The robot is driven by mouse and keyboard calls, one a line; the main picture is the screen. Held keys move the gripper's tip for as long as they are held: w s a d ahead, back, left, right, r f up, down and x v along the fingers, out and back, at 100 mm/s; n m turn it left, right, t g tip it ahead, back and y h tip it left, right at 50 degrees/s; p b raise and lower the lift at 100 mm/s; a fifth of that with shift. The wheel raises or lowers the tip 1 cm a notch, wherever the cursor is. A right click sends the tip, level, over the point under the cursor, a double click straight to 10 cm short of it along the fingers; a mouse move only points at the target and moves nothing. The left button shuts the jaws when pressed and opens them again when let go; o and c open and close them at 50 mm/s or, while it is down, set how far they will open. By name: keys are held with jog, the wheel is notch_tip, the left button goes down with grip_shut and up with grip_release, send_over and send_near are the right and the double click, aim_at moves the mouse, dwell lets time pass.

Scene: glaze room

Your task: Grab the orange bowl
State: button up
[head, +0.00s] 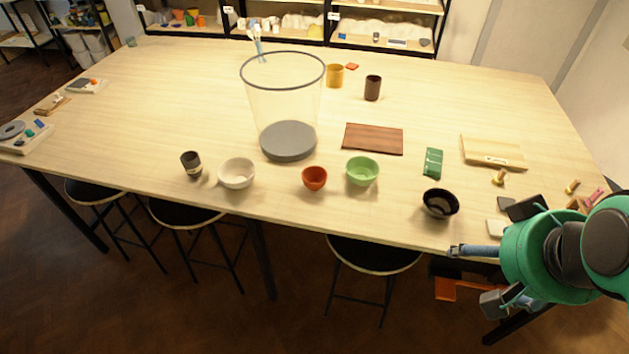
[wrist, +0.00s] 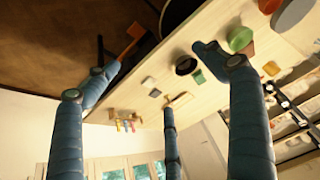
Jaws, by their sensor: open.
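The small orange bowl (head: 314,178) stands upright on the table near its front edge, between the white bowl (head: 237,173) and the green bowl (head: 362,171). In the wrist view the orange bowl (wrist: 268,5) is partly cut off at the top edge, beyond the green bowl (wrist: 240,38). My gripper (head: 470,276) is open and empty, off the table's front edge at the right, well away from the orange bowl. Its three spread blue fingers (wrist: 150,80) show in the wrist view with nothing between them.
A black bowl (head: 440,204) stands between my gripper and the green bowl. A tall see-through bin with a grey base (head: 288,141) is behind the orange bowl. A brown board (head: 373,139) and a dark cup (head: 191,164) are also near. Stools (head: 372,256) stand below the front edge.

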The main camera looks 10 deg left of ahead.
jog(key=w+a+r+n+g+y+p, duration=0.15)
jog(key=w+a+p, duration=0.25)
jog(key=w+a, duration=0.45)
jog(key=w+a+r+n+p, duration=0.25)
jog(key=w+a+p, duration=0.2)
jog(key=w, duration=0.75)
jog(key=w+a+f+n+p, duration=0.1)
jog(key=w+a+f+p, duration=0.1)
jog(key=a+f, duration=0.3)
jog(key=w+a+f+n+g+p, duration=0.1)
jog(key=w+a+f, duration=0.4)
jog(key=a, duration=0.5)
jog(key=w+a+f+n+g+p, duration=0.1)
jog(key=w+a+f+n+p, duration=0.2)
jog(key=a, duration=0.4)
notch_tip(320, 180, down, 2)
jog(key=shift+w+a+y+p, duration=0.2)
jog(key=shift+w+y+p, duration=0.15)
jog(key=shift+w+p, duration=0.45)
jog(key=shift+s, duration=0.15)
jog(key=x, duration=0.8)
jog(key=shift+f, duration=0.2)
